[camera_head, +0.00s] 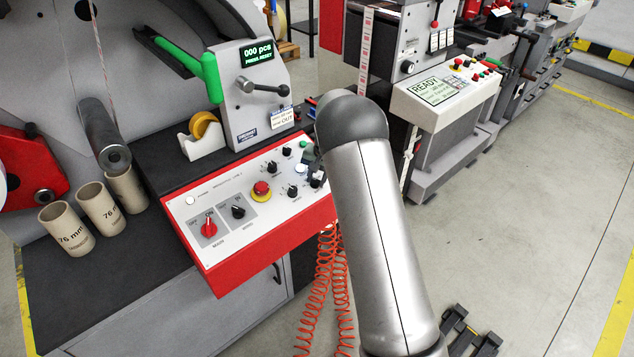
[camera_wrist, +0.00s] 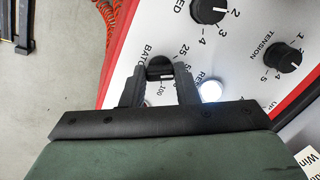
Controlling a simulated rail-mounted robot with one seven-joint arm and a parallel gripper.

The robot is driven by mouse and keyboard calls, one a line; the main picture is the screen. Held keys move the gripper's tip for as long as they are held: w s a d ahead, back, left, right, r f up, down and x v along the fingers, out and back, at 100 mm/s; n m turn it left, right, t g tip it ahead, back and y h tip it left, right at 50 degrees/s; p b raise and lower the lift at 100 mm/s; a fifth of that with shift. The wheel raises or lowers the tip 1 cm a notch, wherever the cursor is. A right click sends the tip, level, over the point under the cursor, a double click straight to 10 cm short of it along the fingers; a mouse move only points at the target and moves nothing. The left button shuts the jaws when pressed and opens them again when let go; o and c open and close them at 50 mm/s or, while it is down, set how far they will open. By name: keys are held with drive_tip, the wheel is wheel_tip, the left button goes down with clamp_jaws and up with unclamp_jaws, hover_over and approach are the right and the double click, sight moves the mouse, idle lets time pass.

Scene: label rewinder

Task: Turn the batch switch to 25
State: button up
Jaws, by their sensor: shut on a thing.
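The batch switch (camera_wrist: 159,65) is a black knob on the white panel, beside the printed word BATCH. In the wrist view, the mark 25 shows beside it and 100 shows between my fingers. My gripper (camera_wrist: 159,75) is shut on this knob, one dark finger on each side. The knob's pointer is not clear enough to read its setting. In the head view, my arm covers most of my gripper and the batch switch at the right end of the red-edged control panel (camera_head: 222,255).
A lit white reset button (camera_wrist: 210,91) is close to my right finger. The speed knob (camera_wrist: 208,10) and tension knob (camera_wrist: 283,57) are nearby. The green display (camera_head: 257,52) reads 000 pcs, PRESS RESET. An orange coiled hose (camera_head: 322,290) hangs below the panel.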

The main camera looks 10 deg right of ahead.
drive_tip(key=n+b, duration=0.3)
drive_tip(key=shift+f, duration=0.1)
drive_tip(key=shift+n+h+b, duration=0.3)
drive_tip(key=shift+n+b, duration=0.5)
drive_tip(key=shift+n, duration=0.5)
drive_tip(key=shift+o, duration=0.2)
drive_tip(key=o, duration=1)
drive_tip(key=shift+c, duration=0.2)
drive_tip(key=b+v, duration=0.1)
drive_tip(key=v, duration=1.6)
drive_tip(key=shift+r, duration=0.45)
drive_tip(key=shift+a, duration=0.1)
